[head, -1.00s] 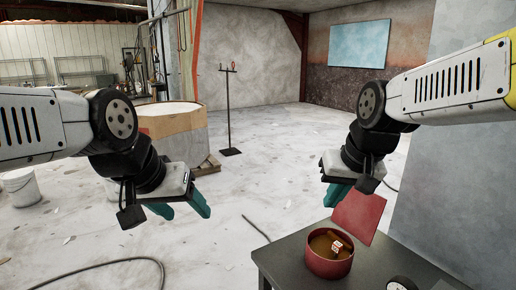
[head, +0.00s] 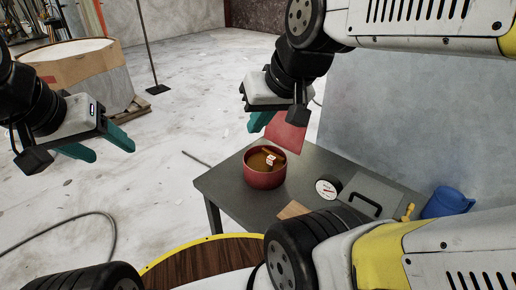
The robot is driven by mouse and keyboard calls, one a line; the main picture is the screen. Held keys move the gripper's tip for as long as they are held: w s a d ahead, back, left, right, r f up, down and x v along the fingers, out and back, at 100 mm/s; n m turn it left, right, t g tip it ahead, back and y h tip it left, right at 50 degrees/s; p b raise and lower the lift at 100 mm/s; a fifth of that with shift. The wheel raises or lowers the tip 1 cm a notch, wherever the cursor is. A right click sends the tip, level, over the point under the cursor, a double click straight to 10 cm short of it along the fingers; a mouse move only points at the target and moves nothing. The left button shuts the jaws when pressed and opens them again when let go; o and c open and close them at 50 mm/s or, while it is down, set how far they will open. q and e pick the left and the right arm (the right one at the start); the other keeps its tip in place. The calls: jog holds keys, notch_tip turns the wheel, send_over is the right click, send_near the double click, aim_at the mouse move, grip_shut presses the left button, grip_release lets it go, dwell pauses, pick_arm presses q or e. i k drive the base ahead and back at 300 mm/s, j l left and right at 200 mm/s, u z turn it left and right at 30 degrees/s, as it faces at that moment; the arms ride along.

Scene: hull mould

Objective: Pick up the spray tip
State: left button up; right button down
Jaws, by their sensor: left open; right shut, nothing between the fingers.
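A red round tin (head: 264,178) stands on the dark table, with a brown inside. A small white and red piece (head: 272,160) shows in it; it is too small to tell whether it is the spray tip. I cannot make out the spray tip with certainty elsewhere. My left gripper (head: 108,153) is open and empty, over the floor at the left, well away from the table.
The dark table (head: 228,188) also holds a round gauge (head: 327,188), a grey case with a black handle (head: 372,198), a yellow item (head: 408,213) and a blue container (head: 447,203). A large drum (head: 90,78) stands at the back left. A hose (head: 85,217) lies on the floor.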

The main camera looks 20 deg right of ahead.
aim_at(271, 160)
jog(key=z, duration=0.85)
